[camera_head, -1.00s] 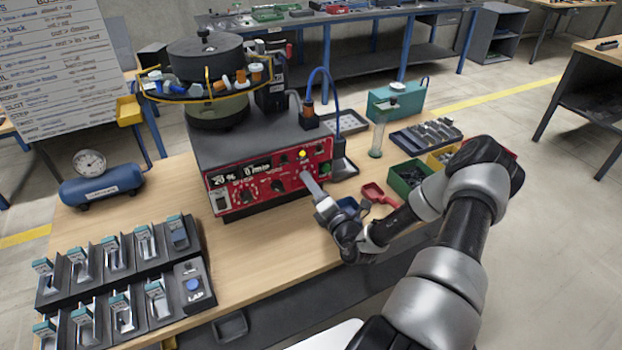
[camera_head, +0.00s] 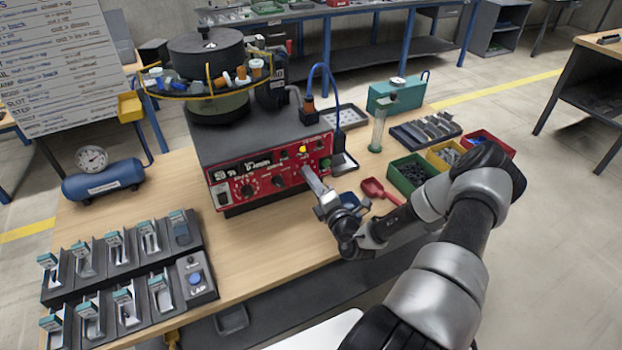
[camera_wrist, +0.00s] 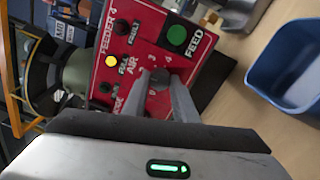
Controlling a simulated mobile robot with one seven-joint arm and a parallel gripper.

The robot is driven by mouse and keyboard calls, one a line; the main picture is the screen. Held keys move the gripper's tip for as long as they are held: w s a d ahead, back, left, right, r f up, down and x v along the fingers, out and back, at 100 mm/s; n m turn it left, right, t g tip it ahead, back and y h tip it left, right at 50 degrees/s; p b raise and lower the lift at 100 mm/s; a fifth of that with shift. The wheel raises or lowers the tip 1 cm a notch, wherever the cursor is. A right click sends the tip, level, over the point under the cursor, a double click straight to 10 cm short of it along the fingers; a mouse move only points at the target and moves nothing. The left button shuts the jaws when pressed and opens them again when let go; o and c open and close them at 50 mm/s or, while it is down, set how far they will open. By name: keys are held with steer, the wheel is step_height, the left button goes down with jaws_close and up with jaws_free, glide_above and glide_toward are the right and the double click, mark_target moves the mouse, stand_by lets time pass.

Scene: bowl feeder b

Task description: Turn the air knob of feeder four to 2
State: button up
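The red front panel (camera_head: 270,176) of the feeder is at the middle of the head view. In the wrist view the panel reads FEEDER 4 (camera_wrist: 104,42). The dark air knob (camera_wrist: 160,78) sits below the word AIR, with numbers such as 2, 3 and 4 around it. My gripper (camera_wrist: 160,73) reaches the panel with one finger on each side of the knob. I cannot tell whether both fingers press on it. The knob's pointer is too small to read. In the head view my gripper (camera_head: 308,172) is at the panel's right part and hides the knob.
A green FEED button (camera_wrist: 176,36) and a yellow button (camera_wrist: 111,61) are close to the fingers. A blue bin (camera_wrist: 290,75) is right of the panel. A red scoop (camera_head: 375,188) and a green bin (camera_head: 410,178) stand near my arm.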

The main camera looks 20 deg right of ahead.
steer(key=o, duration=0.4)
steer(key=s, duration=1.7)
steer(key=shift+s+d+f, duration=0.2)
steer(key=shift+d+f, duration=0.1)
steer(key=shift+f, duration=0.1)
